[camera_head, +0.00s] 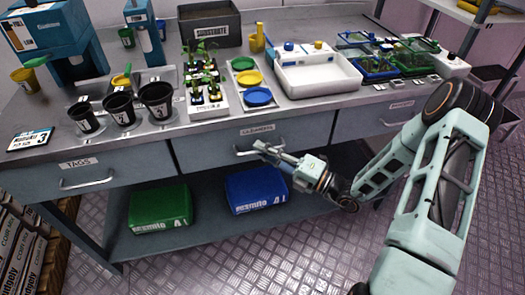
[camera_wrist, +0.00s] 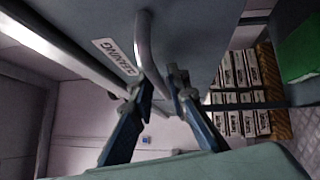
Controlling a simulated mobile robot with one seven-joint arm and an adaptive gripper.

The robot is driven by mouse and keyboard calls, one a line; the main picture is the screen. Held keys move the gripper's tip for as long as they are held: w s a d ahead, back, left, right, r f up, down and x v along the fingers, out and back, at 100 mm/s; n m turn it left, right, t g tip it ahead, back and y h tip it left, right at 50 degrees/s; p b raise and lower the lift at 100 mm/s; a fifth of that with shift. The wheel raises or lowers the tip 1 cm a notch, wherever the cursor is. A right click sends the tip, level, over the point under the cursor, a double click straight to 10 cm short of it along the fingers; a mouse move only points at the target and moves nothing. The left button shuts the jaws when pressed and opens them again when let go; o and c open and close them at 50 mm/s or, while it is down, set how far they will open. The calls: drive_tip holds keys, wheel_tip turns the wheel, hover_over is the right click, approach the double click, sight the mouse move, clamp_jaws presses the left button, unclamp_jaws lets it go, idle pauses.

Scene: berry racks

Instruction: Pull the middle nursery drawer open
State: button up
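The middle drawer (camera_head: 205,151) has a grey front with a label reading "CLEANING", also readable in the wrist view (camera_wrist: 117,60). Its front looks flush with the bench. Its curved metal handle (camera_head: 243,152) shows in the wrist view (camera_wrist: 145,45), running down between my fingertips. My gripper (camera_head: 268,152) is at the right part of this handle. In the wrist view my gripper (camera_wrist: 159,82) has its two fingers apart, one on each side of the bar. Whether either finger touches the bar is not clear. My gripper covers the handle's right end in the head view.
The "TAGS" drawer (camera_head: 120,166) is to the left and another drawer (camera_head: 370,119) to the right, both shut. Green (camera_head: 160,206) and blue (camera_head: 255,190) boxes sit on the shelf below. Pots, trays and a white tub (camera_head: 315,80) stand on the bench. The floor in front is clear.

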drive_tip(key=shift+a, duration=0.15)
drive_tip(key=shift+c, duration=0.4)
clamp_jaws()
